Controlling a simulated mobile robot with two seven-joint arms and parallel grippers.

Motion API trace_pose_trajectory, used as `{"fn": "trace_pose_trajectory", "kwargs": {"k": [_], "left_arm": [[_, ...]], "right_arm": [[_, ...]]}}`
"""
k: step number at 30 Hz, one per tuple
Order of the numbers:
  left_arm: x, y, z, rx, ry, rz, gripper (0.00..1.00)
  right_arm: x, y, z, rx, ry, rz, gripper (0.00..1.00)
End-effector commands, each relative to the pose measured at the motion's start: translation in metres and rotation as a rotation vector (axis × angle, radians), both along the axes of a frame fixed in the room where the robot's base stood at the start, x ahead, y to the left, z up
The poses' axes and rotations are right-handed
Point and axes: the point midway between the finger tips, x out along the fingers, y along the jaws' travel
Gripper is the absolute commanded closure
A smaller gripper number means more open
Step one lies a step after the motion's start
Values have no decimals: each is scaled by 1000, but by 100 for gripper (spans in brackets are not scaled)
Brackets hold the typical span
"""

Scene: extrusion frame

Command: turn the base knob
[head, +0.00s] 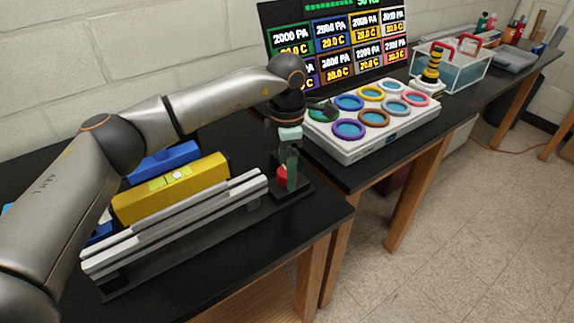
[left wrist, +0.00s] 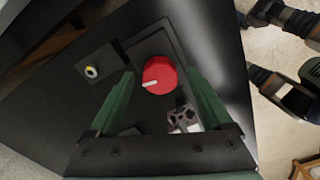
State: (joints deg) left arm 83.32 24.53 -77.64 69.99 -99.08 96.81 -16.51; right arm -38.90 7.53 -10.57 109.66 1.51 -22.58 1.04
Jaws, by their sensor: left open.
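The red base knob (head: 282,176) sits on a black base plate at the right end of the extrusion frame. In the left wrist view the round red knob (left wrist: 159,74) shows a white pointer mark towards its left side. My left gripper (head: 288,168) points down at the knob, with its wrist above. In the left wrist view its green fingers stand open on either side of the knob, with visible gaps and no clear contact. Dark arm parts with a green piece at the right edge of that view look like my right arm; its jaws are unclear.
Silver extrusion rails (head: 180,225) and a yellow block with a level vial (head: 172,188) lie left of the knob. A white tray with coloured rings (head: 375,125) stands to the right, before a display board (head: 338,45). A clear red-handled box (head: 452,70) stands farther back.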

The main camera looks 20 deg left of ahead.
Motion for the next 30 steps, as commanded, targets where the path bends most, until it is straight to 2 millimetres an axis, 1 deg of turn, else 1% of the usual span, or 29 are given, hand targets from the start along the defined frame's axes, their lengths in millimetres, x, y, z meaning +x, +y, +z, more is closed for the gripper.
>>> {"fn": "trace_pose_trajectory", "kwargs": {"k": [2, 4, 24, 25, 30], "left_arm": [[0, 0, 0, 0, 0, 0, 17], [0, 0, 0, 0, 0, 0, 22], [0, 0, 0, 0, 1, 1, 98], [0, 0, 0, 0, 1, 1, 100], [0, 0, 0, 0, 1, 7, 100]], "right_arm": [[0, 0, 0, 0, 0, 0, 21], [0, 0, 0, 0, 0, 0, 21], [0, 0, 0, 0, 0, 0, 21], [0, 0, 0, 0, 0, 0, 21], [0, 0, 0, 0, 0, 0, 21]]}}
